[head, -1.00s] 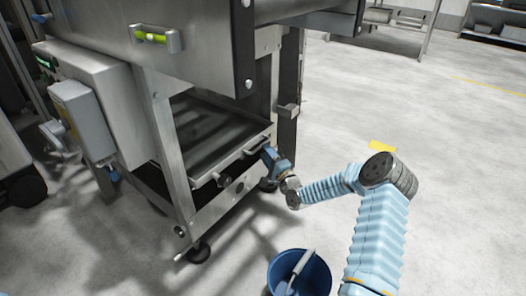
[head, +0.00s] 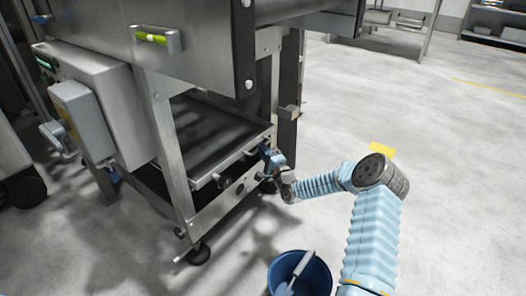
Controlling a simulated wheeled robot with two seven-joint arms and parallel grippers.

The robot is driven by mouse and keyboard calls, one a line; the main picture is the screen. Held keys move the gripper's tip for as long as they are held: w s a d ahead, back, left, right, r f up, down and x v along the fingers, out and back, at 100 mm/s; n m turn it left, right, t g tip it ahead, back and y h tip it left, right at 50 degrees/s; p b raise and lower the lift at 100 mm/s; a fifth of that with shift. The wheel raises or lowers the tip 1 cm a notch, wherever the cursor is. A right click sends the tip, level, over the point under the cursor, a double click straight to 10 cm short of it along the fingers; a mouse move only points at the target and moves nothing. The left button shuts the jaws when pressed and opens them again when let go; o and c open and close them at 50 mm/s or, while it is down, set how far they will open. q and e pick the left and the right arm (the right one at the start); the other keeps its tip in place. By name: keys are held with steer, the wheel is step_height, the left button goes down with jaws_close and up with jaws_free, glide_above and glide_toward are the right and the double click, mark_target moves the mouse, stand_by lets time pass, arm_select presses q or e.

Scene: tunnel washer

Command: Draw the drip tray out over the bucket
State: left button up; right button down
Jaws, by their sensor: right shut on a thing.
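The drip tray (head: 208,142) is a wide, shallow, dark metal tray low in the washer's steel frame. Its front edge carries a bar handle with a knob at the left end. My right gripper (head: 268,154) is at the right end of this front edge, shut on what looks like the handle; the fingers are small and partly hidden. The blue bucket (head: 322,278) stands on the floor at the bottom of the view, in front of the washer and apart from the tray. A light-handled tool stands in it. My left gripper is not in view.
The washer's steel leg (head: 172,150) stands at the tray's left front corner, with a lower crossbar (head: 222,206) below the tray. A grey box (head: 85,120) juts out at left. The floor between washer and bucket is clear.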

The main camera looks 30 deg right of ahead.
steer(key=s+d+p, duration=0.1)
steer(key=s+d, duration=0.3)
steer(key=s, duration=0.5)
steer(key=s+d+p, duration=0.1)
steer(key=s+d, duration=0.3)
steer(key=s, duration=0.6)
steer(key=s+d+p, duration=0.1)
steer(key=s+d, duration=0.3)
steer(key=s, duration=0.6)
steer(key=shift+p, duration=0.3)
steer(key=c, duration=1.2)
jaws_free()
steer(key=shift+o, duration=0.2)
steer(key=s+f, duration=0.2)
steer(key=s, duration=1.1)
steer(key=shift+s+f+p, duration=0.2)
steer(key=shift+s+p, duration=0.1)
steer(key=shift+p, duration=0.05)
steer(key=shift+r, duration=0.1)
